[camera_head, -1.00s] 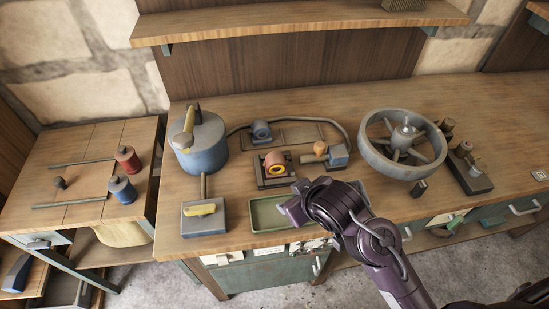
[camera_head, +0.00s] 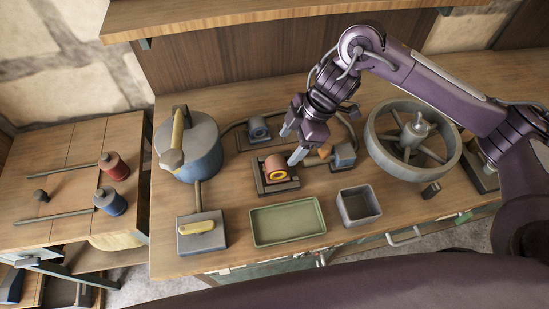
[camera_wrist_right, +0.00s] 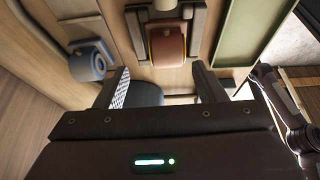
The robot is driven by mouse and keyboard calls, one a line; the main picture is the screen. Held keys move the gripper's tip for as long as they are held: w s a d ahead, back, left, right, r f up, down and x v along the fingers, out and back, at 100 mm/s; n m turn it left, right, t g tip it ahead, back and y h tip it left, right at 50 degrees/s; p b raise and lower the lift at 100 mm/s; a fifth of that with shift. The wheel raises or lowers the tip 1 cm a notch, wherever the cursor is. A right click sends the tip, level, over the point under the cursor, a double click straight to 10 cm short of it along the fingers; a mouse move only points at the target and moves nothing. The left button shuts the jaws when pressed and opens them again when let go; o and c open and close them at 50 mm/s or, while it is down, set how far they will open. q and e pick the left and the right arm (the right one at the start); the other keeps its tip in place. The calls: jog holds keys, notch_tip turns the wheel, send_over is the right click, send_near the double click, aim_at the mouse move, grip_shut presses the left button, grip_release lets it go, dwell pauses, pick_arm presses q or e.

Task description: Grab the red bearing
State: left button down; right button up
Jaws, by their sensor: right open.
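The red bearing (camera_head: 276,166) is a short reddish-orange cylinder with a yellow ring on its end face. It sits in a dark block-like holder (camera_head: 262,189) on the workbench. It also shows at the top middle of the right wrist view (camera_wrist_right: 167,46). My right gripper (camera_head: 292,144) is open and empty, above the bench just behind and to the right of the bearing. In the right wrist view its two fingers (camera_wrist_right: 163,88) are spread apart, with the bearing ahead of the gap between them and apart from them. My left gripper is not in view.
A blue bearing (camera_head: 259,129) stands behind, also seen in the wrist view (camera_wrist_right: 90,60). A green tray (camera_head: 287,243) and grey bin (camera_head: 344,218) lie in front. A blue pot (camera_head: 205,162) stands left, a large spoked wheel (camera_head: 372,147) right.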

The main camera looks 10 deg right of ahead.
aim_at(280, 161)
jog(key=x, duration=0.4)
jog(key=s+p+x, duration=0.1)
jog(key=x, duration=0.1)
jog(key=shift+a+f, duration=0.2)
jog(key=shift+a, duration=0.05)
jog(key=shift+a+f, duration=0.15)
jog(key=shift+f, duration=0.25)
grip_shut()
jog(key=shift+r, duration=0.1)
